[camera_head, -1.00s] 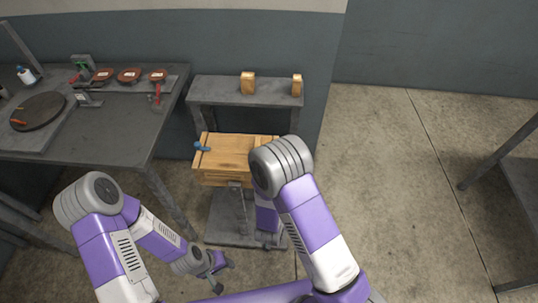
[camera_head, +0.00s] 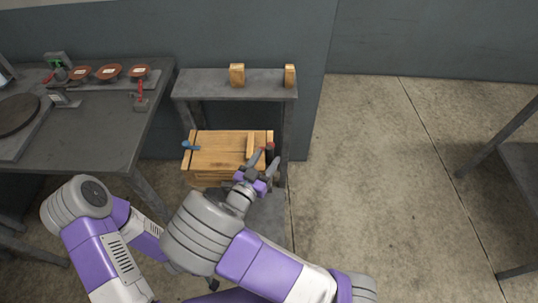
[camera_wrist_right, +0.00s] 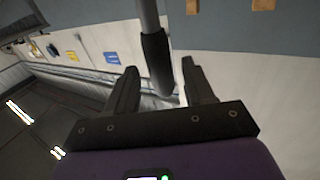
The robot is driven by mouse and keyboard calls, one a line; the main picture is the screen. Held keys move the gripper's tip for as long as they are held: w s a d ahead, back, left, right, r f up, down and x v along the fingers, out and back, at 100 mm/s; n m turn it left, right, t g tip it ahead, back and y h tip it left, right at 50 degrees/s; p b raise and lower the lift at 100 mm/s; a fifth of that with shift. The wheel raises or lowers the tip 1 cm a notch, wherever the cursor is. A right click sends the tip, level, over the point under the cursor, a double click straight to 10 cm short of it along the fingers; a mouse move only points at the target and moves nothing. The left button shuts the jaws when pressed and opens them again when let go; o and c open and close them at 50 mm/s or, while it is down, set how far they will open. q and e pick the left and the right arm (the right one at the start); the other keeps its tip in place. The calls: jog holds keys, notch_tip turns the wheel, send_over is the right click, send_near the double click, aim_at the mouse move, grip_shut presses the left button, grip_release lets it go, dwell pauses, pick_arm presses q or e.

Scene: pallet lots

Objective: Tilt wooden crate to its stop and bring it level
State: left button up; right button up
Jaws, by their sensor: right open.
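The wooden crate (camera_head: 216,158) sits level-looking on a grey stand below a shelf. A blue handle (camera_head: 190,147) is at its left side and a red-tipped handle (camera_head: 270,146) at its right. My right gripper (camera_head: 265,158) is open at the crate's right front corner, close to the red-tipped handle. In the right wrist view, a grey rod with a dark sleeve (camera_wrist_right: 156,65) reaches between the spread fingers (camera_wrist_right: 158,85); I cannot tell if they touch. My left gripper (camera_head: 213,284) is almost wholly hidden behind my right arm.
A grey shelf (camera_head: 205,86) with two wooden blocks (camera_head: 237,76) stands just behind the crate. A dark workbench (camera_head: 95,135) with tools is at left. Another table (camera_head: 522,165) is at the right edge. The floor between is clear.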

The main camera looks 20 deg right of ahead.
jog(key=shift+x, duration=1.4)
grip_shut()
